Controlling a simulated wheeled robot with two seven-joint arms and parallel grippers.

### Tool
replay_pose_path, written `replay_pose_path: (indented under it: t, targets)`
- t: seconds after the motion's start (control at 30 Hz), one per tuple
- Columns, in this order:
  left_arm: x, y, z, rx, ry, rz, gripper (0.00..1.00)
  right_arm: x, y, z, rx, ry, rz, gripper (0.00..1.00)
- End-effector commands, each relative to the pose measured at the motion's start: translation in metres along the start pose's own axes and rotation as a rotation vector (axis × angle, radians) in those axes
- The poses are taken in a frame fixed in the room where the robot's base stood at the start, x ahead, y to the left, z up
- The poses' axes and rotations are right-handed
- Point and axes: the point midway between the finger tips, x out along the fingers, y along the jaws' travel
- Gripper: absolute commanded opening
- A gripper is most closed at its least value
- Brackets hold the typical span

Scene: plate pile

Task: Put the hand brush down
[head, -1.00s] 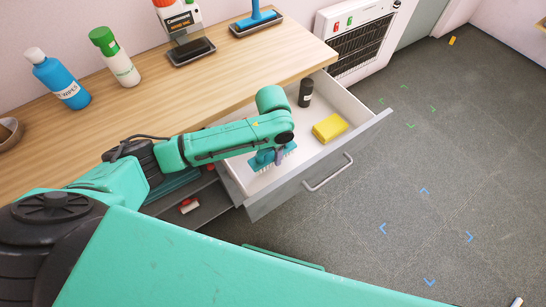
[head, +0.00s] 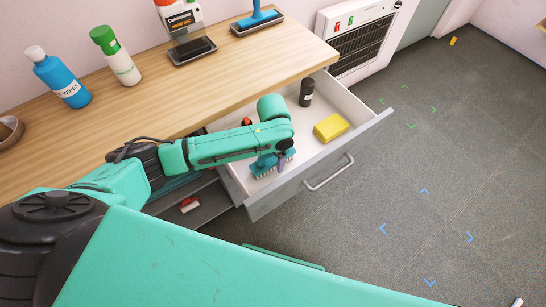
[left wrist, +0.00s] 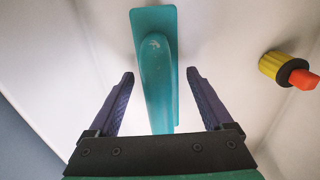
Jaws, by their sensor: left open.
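The hand brush (head: 262,166) is teal with pale bristles and lies in the open drawer (head: 232,184), near its front left part. In the left wrist view the brush (left wrist: 155,55) points away from me, with its handle between my fingers. My left gripper (left wrist: 160,74) is open, one finger on each side of the handle, with a visible gap on both sides. In the head view my left gripper (head: 281,162) is low in the drawer and partly hidden by my arm. My right gripper is not in view.
The drawer also holds a yellow sponge (head: 330,127), a black bottle (head: 306,92) and a red-tipped item (head: 246,121), which shows yellow and black in the wrist view (left wrist: 284,68). Bottles stand on the wooden counter (head: 150,100) above. Open floor lies to the right.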

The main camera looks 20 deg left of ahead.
Motion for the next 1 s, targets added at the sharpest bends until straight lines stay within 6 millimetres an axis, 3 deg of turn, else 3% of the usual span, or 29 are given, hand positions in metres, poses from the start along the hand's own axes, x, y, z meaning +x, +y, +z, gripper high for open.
replay_pose_path:
  t: [0.3, 0.43, 0.57, 1.0]
  targets:
    - [-0.082, 0.000, -0.001, 0.001, 0.006, -0.001, 0.84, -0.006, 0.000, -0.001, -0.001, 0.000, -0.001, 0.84]
    - [-0.106, 0.000, -0.001, 0.000, 0.003, 0.000, 0.84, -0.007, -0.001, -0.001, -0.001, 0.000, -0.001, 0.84]
    - [-0.116, 0.000, 0.000, 0.000, 0.001, 0.000, 0.84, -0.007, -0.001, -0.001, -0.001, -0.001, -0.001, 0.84]
    - [-0.115, 0.000, 0.000, 0.000, 0.001, 0.001, 0.84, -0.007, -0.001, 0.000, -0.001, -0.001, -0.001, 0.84]
